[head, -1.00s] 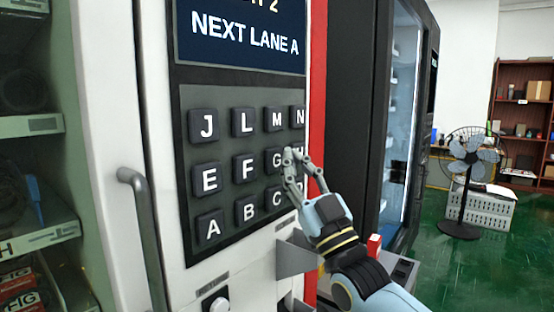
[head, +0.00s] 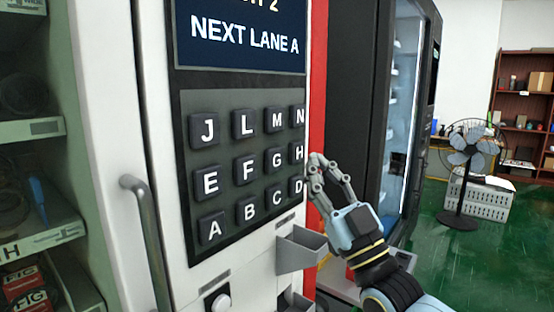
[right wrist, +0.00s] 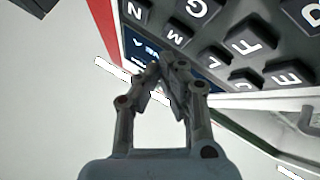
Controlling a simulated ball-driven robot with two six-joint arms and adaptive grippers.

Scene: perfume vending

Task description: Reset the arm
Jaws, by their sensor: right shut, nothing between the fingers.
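My right gripper (head: 318,162) is at the right edge of the vending machine's keypad (head: 262,110), beside the H and D keys in the head view. Its fingers are shut with nothing between them. In the right wrist view, the shut fingers (right wrist: 167,68) point toward the lettered keys, with keys such as F (right wrist: 235,38) beyond them. The keypad has several dark keys with white letters. The screen (head: 240,38) above it reads "NEXT LANE A". My left gripper is not in view.
A door handle (head: 147,240) is left of the keypad. A small grey tray (head: 299,252) juts out below it. A dark glass-fronted cabinet (head: 405,110) stands to the right. A fan (head: 470,150) and a shelf (head: 525,100) are farther back, with open green floor (head: 505,245) before them.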

